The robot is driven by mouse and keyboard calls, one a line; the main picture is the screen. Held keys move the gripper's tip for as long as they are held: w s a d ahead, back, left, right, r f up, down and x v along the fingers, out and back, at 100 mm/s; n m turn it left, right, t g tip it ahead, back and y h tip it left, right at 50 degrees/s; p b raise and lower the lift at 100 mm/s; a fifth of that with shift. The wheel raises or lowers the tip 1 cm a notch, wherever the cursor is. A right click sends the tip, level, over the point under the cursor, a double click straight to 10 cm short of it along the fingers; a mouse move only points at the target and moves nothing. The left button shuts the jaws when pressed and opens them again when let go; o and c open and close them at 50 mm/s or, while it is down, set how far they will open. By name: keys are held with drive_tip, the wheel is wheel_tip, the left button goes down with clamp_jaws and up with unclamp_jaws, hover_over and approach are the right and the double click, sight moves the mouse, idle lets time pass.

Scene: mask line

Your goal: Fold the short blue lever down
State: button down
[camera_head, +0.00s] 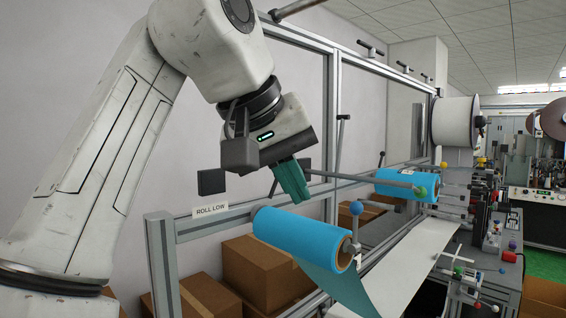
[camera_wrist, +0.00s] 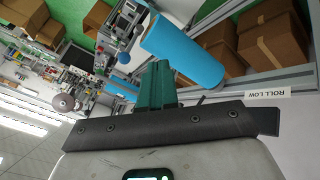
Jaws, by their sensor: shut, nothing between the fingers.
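The short lever with a blue ball knob (camera_head: 357,208) stands upright at the near right end of the front blue roll (camera_head: 300,235). In the wrist view the blue knob (camera_wrist: 124,58) shows beside the end of that roll (camera_wrist: 182,50). My gripper (camera_head: 297,198) has teal fingers that point down, above the roll and left of the knob, apart from both. In the wrist view my gripper (camera_wrist: 158,66) is shut and empty, with its tips to the right of the knob. The lower part of the lever is partly hard to make out.
A long rod with a green ball (camera_head: 420,192) crosses behind the lever. A second blue roll (camera_head: 405,184) lies farther back. Metal frame posts (camera_head: 333,130) stand behind my gripper. Cardboard boxes (camera_head: 262,272) sit below. Several small coloured knobs crowd the right side.

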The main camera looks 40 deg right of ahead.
sight(355, 226)
drive_tip(key=s+d+f+p, duration=0.2)
drive_tip(key=d+f, duration=0.1)
drive_tip(key=d, duration=0.3)
drive_tip(key=shift+d+f, duration=0.2)
drive_tip(key=shift+d, duration=0.1)
